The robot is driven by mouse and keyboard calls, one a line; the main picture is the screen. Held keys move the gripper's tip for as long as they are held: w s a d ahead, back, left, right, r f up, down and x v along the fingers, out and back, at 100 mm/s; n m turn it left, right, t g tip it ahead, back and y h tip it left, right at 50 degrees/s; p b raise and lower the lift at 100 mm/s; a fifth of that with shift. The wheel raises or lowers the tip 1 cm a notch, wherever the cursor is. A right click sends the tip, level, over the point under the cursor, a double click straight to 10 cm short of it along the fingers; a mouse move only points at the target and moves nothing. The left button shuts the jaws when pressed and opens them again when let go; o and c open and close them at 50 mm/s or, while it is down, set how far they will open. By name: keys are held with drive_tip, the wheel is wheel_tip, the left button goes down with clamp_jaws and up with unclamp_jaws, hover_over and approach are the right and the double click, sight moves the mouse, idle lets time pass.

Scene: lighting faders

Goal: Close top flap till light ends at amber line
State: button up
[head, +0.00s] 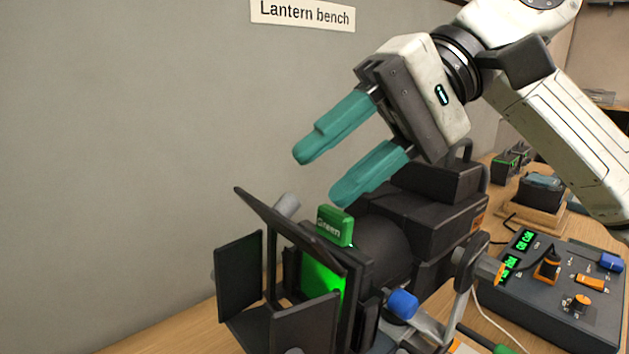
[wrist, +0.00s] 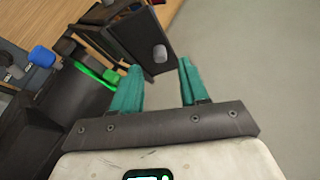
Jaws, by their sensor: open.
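The lantern (head: 425,215) is a black lamp on the bench with dark flaps around its green-lit front. Its top flap (head: 272,222) slants outward and upward from the front frame. A grey knob (head: 287,206) stands on this flap; in the wrist view the knob (wrist: 160,53) appears between and beyond the fingertips, with the flap (wrist: 138,30) around it. My gripper (head: 318,176) is open and empty, its teal fingers above and to the right of the knob, apart from it. The gripper also shows in the wrist view (wrist: 160,66). I see no amber line or light patch.
A green tab marked "Green" (head: 335,227) rises beside the top flap. Side flap (head: 238,277) and lower flaps stand open. A blue knob (head: 403,304) is at the lantern's right. A control box (head: 550,300) with faders sits at right. The wall side is clear.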

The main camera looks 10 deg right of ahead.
drive_tip(key=v, duration=0.7)
drive_tip(key=shift+d, duration=0.15)
